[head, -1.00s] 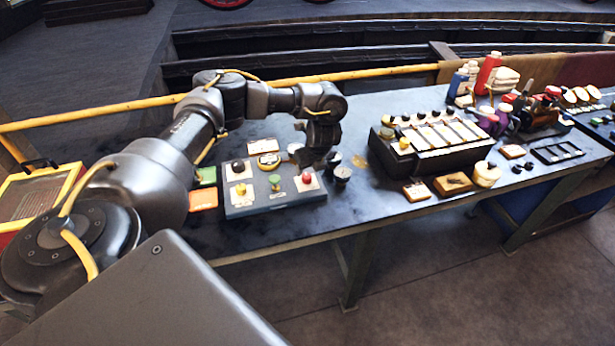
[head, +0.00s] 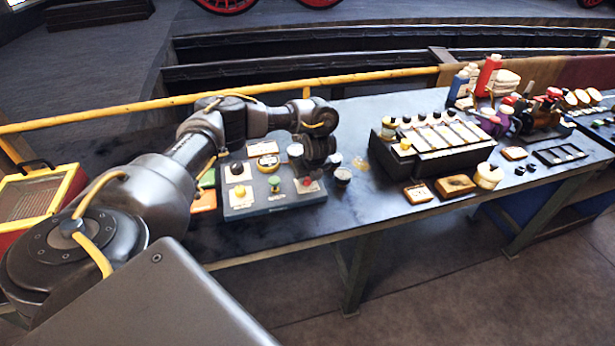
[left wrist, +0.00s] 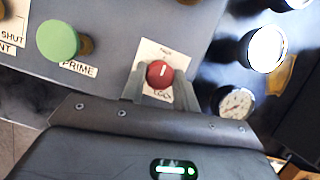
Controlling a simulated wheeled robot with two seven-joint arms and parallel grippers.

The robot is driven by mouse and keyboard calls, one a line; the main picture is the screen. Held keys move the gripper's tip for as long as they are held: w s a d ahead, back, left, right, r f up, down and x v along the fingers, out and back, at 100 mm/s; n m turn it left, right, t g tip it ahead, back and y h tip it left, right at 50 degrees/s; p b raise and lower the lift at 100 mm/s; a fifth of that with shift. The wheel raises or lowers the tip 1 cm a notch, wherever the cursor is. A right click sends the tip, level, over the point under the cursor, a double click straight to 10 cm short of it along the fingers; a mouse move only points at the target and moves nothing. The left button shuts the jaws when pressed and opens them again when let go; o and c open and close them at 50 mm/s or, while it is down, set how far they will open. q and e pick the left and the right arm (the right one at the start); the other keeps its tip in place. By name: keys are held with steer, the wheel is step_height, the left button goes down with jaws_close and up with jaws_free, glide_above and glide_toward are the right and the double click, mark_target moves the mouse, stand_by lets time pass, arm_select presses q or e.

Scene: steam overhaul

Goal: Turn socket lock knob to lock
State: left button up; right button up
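The red round knob (left wrist: 160,73) has a white line on top and sits on a white label plate (left wrist: 150,52) on the grey panel. The word under it seems to read LOCK. In the left wrist view, my left gripper (left wrist: 160,88) has one finger on each side of the knob, apart, with the knob between or just beyond the fingertips. I cannot tell whether they touch it. In the head view, the left gripper (head: 317,165) is over the panel's right end, beside the red knob (head: 307,184). My right gripper is not in view.
The grey panel (head: 250,208) also carries a green knob (left wrist: 58,40), a black knob and a yellow one. A round gauge (left wrist: 234,103) stands just right of the red knob. A black rack (head: 385,155) with several bottles is further right on the bench.

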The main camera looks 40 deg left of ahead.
arm_select(q)
steer(key=shift+c, duration=0.9)
steer(key=shift+f+m, duration=0.1)
steer(key=shift+m, duration=0.2)
steer(key=m+b, duration=0.1)
steer(key=m, duration=0.1)
steer(key=m+t+h+b, duration=0.1)
steer(key=b, duration=0.1)
steer(key=shift+s+a+f+m, duration=0.1)
steer(key=shift+f+m, duration=0.05)
steer(key=shift+m, duration=0.25)
steer(key=m+h+b, duration=0.1)
steer(key=m+b, duration=0.1)
steer(key=m, duration=0.1)
steer(key=m+t+h+b, duration=0.1)
steer(key=m+b, duration=0.2)
steer(key=shift+s+a+t, duration=0.1)
steer(key=shift+a+t, duration=0.05)
steer(key=shift+t, duration=0.15)
steer(key=m+h+b, duration=0.1)
steer(key=m+b, duration=0.1)
steer(key=m, duration=0.1)
steer(key=shift+m+h+b, duration=0.35)
steer(key=shift+m+h, duration=0.05)
steer(key=shift+a+m+h+b, duration=0.15)
steer(key=shift+m+h+b, duration=0.55)
steer(key=shift+m, duration=1.1)
